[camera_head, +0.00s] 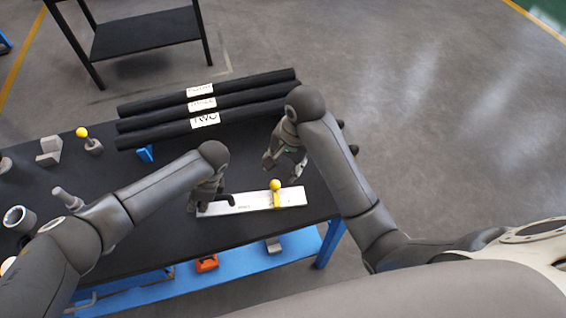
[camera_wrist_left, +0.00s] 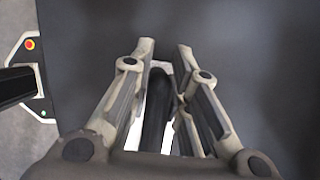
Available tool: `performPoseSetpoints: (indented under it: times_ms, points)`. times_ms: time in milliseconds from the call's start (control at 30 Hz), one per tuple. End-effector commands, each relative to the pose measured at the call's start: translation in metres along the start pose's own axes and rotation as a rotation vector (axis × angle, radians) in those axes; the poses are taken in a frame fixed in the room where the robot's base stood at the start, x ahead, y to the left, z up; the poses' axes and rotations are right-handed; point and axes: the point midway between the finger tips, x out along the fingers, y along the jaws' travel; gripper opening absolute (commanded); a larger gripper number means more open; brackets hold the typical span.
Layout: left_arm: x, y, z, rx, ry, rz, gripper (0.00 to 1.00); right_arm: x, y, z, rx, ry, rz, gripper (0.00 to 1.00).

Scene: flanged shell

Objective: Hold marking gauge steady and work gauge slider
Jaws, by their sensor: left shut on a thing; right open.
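The marking gauge (camera_head: 248,203) is a flat silver bar lying on the black table top near its front edge. Its slider (camera_head: 276,194) is yellow with a round yellow knob, right of the bar's middle. My left gripper (camera_head: 207,198) is at the bar's left end, shut on the gauge's black handle (camera_wrist_left: 157,108). In the left wrist view, the handle runs between the fingers of my left gripper (camera_wrist_left: 165,50). My right gripper (camera_head: 284,172) is open and empty, above and behind the yellow knob, apart from it.
Several black bars with white labels (camera_head: 205,120) lie at the back of the table (camera_head: 150,184). Another yellow knob on a grey base (camera_head: 92,143), a grey block (camera_head: 49,152) and a ring-shaped part (camera_head: 19,217) stand at left. A blue lower shelf (camera_head: 240,270) holds an orange item (camera_head: 206,263).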

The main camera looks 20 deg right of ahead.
Motion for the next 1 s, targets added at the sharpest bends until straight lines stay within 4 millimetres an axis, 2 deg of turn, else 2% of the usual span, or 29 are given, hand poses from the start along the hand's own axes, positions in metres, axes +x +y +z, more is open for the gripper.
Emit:
performPoseSetpoints:
  times_ms: [267, 300, 467, 800, 867, 1000]
  points:
    - [0.001, 0.000, 0.002, -0.001, -0.004, 0.000, 0.00, 0.000, 0.000, 0.000, 0.000, 0.000, 0.000, 0.49]
    - [0.001, 0.000, 0.002, -0.001, -0.004, 0.000, 0.22, 0.000, 0.000, 0.000, 0.000, 0.000, 0.000, 0.49]
    - [0.000, 0.000, 0.001, -0.001, -0.002, 0.000, 0.42, 0.001, 0.000, 0.000, 0.000, 0.000, 0.000, 0.49]
    - [-0.003, 0.000, 0.000, 0.000, 0.000, -0.001, 0.42, 0.001, 0.000, 0.000, 0.000, 0.000, 0.000, 0.49]
    - [-0.007, -0.001, 0.000, 0.000, 0.001, -0.001, 0.42, 0.001, 0.000, 0.000, 0.000, 0.000, 0.000, 0.49]
    - [-0.030, -0.001, 0.000, 0.001, 0.003, -0.004, 0.42, 0.001, 0.000, 0.000, 0.000, 0.000, 0.000, 0.49]
